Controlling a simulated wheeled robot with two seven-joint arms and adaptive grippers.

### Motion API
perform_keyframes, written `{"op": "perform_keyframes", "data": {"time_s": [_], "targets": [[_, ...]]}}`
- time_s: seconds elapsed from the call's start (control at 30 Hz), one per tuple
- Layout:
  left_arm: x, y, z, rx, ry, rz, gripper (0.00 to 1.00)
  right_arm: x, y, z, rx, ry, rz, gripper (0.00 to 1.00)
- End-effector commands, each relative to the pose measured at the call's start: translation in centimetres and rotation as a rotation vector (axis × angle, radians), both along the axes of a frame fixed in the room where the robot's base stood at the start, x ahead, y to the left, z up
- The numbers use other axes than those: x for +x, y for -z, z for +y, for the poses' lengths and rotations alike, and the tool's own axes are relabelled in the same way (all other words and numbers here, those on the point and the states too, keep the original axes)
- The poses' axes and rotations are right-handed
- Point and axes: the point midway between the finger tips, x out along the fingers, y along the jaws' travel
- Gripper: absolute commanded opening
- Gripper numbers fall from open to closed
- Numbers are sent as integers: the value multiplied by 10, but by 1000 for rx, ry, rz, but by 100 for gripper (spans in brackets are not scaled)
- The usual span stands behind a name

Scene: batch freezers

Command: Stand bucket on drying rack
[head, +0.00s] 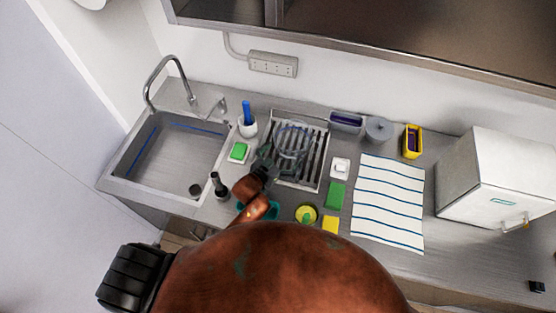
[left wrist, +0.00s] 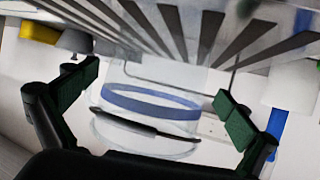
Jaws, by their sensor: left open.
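The bucket (head: 298,131) is clear with a blue band. In the head view it is at the drying rack (head: 323,172), over its slats, partly behind my left gripper (head: 279,161). In the left wrist view the bucket (left wrist: 150,103) shows with its blue band and a thin dark handle, beyond and between the two spread green-padded fingers of my left gripper (left wrist: 158,98). The fingers are open, with no clear grip on it. The rack's slats (left wrist: 170,30) fill the top of that view. I cannot tell whether the bucket's base rests fully on the rack. My right gripper is not seen.
The sink (head: 170,155) is at left. A white cup with a blue brush (head: 247,128) and a green sponge (head: 239,151) stand left of the rack. A grey pot (head: 378,130), yellow container (head: 412,142), striped towel (head: 388,205) and white freezer (head: 497,180) are at right.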

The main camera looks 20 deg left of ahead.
Motion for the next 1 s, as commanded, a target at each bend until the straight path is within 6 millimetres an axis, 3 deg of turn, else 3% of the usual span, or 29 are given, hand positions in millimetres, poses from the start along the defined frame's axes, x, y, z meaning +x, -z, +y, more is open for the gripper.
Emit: {"op": "perform_keyframes", "data": {"time_s": [0.2,0.4,1.0], "targets": [[-39,-16,13,0,0,0,100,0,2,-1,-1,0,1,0],[-57,-25,19,0,0,0,100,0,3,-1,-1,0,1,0],[-60,-27,20,0,0,-1,100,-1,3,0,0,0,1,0]]}}
